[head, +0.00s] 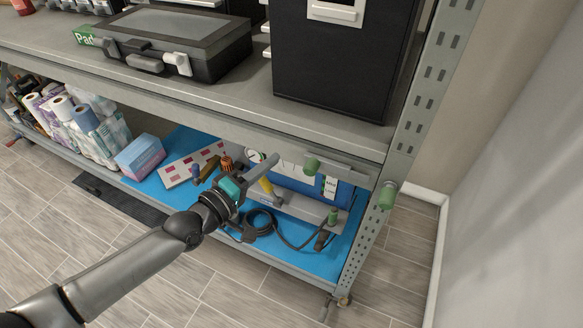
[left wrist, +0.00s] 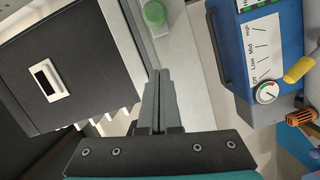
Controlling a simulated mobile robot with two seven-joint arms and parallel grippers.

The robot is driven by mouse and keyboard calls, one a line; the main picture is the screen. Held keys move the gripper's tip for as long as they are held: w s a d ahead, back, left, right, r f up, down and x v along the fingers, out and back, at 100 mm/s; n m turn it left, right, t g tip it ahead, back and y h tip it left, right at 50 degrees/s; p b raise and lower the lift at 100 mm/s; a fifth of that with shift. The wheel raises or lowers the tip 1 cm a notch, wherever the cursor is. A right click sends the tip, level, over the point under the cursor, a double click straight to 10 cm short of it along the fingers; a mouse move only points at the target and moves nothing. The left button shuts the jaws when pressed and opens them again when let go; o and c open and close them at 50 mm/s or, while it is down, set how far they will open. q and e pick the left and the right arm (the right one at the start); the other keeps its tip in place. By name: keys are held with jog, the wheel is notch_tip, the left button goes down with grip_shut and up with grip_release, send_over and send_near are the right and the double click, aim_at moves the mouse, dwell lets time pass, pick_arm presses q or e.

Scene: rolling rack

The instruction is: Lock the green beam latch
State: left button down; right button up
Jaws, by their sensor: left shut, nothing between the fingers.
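A second green knob (head: 388,195) is on the right upright. I cannot tell which knob belongs to the latch, or its lock state. My right gripper is not in view.
The shelf beam (head: 300,134) runs above my left gripper. A blue unit with a gauge (left wrist: 262,50) and a black cable (head: 262,222) are on the lower shelf. A black cabinet (head: 330,60) and a black case (head: 215,65) stand above. The floor at right is clear.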

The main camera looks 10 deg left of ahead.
aim_at(310, 170)
pick_arm(q)
jog(key=d, duration=0.3)
jog(key=w+d+f, duration=0.1)
jog(key=shift+d+f+p, duration=0.1)
jog(key=shift+d+p, duration=0.2)
jog(key=shift+d, duration=0.1)
jog(key=d, duration=0.1)
jog(key=s+d+p, duration=0.1)
jog(key=shift+d, duration=0.3)
jog(key=shift+s+d+p, duration=0.1)
jog(key=shift+d+p, duration=0.25)
jog(key=shift+d, duration=0.15)
jog(key=shift+a, duration=0.1)
